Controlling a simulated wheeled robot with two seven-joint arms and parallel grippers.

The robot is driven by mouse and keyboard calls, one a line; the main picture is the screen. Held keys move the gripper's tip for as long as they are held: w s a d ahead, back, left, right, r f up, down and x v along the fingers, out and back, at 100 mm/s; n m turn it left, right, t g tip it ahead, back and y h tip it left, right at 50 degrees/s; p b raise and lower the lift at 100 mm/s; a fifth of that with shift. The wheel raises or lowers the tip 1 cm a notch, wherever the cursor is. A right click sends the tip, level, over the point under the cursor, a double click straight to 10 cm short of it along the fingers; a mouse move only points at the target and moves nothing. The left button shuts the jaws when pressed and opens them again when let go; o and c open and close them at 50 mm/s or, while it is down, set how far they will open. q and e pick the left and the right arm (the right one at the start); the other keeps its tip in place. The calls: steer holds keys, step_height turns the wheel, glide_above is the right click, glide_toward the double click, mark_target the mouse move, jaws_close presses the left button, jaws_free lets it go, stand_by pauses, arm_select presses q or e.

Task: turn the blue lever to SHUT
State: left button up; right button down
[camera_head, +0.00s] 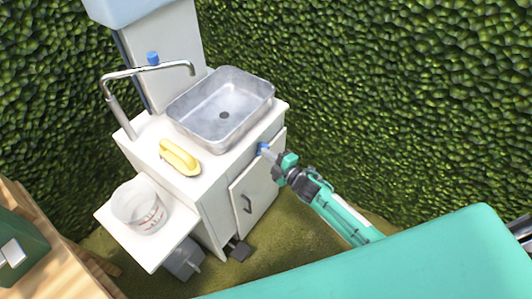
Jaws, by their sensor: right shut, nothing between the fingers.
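A small blue part (263,147) shows on the upper front of the white sink cabinet, just below the counter edge. A blue knob (153,58) also sits behind the metal faucet (145,72). I cannot tell from this view which is the lever, and no SHUT mark can be read. My right gripper (272,154) is shut and empty, its tips at the blue part on the cabinet front. I cannot tell whether they touch it. My left gripper is not in view.
A metal basin (262,92) sits in the white counter, with a yellow sponge-like item (179,157) near its front. A clear measuring cup (139,205) stands on a lower side shelf (113,220). The cabinet door (262,190) has a dark handle. Green hedge surrounds the cabinet.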

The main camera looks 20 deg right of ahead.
steer(key=shift+w+d+r+m+g+p, duration=0.2)
steer(key=shift+w+d+m+p, duration=0.1)
steer(key=shift+m+p, duration=0.3)
steer(key=shift+w+d+r+m+g+p, duration=0.15)
steer(key=shift+d+m+p, duration=0.15)
steer(key=shift+m+p, duration=0.3)
steer(key=shift+w+d+m+p, duration=0.35)
steer(key=shift+d+m, duration=0.1)
steer(key=shift+m, duration=0.35)
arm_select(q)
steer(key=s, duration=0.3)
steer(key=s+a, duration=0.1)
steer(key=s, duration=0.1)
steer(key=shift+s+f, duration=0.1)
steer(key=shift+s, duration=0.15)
arm_select(e)
steer(key=shift+w+d+f, duration=0.1)
steer(key=shift+d+f, duration=0.05)
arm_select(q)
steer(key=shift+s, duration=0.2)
